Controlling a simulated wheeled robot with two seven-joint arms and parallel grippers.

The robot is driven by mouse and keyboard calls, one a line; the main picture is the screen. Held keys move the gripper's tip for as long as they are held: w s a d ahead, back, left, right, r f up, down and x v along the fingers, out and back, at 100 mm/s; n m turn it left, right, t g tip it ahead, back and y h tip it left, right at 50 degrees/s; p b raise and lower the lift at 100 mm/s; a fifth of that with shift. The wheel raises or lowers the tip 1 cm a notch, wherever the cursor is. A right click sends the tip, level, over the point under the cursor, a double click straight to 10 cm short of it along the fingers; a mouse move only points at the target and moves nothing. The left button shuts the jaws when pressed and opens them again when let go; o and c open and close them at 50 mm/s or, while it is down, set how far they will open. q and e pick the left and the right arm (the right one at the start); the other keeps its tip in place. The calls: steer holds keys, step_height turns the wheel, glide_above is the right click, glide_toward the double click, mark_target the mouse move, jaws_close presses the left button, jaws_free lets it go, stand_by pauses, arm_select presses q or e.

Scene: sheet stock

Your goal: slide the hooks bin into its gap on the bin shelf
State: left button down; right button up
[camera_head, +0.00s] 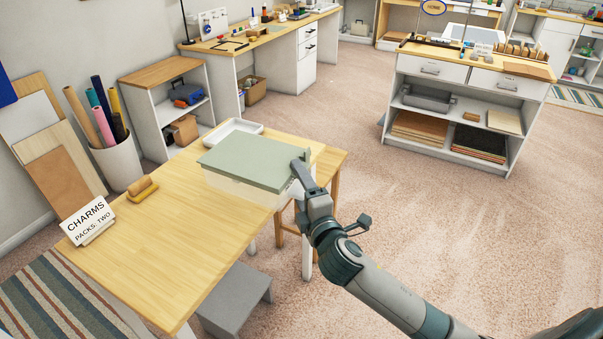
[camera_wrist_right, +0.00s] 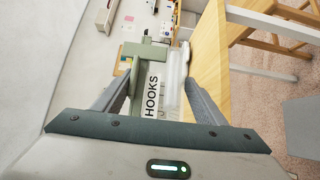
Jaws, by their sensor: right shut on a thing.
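The hooks bin (camera_head: 255,160) has a flat sage-green lid and a pale translucent body. It is over the far right end of the wooden table, and I cannot tell whether it rests on the top or hangs just above it. My right gripper (camera_head: 301,170) is at the bin's right end, shut on it. In the right wrist view the fingers (camera_wrist_right: 158,92) flank the bin's end, with the white HOOKS label (camera_wrist_right: 152,97) and green handle part (camera_wrist_right: 146,52) between them. My left gripper is out of view. No gap for the bin can be made out.
A grey stool (camera_head: 235,298) stands under the near edge. A low shelf unit (camera_head: 165,75) is behind; a drawer unit (camera_head: 460,100) is at right. Carpet between is clear.

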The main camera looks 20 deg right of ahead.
steer(key=s+a+r+y, duration=0.1)
steer(key=s+a+r, duration=0.1)
steer(key=s+a, duration=0.4)
steer(key=s, duration=0.3)
steer(key=shift+s+n, duration=0.2)
steer(key=shift+n, duration=0.2)
steer(key=shift+a, duration=0.1)
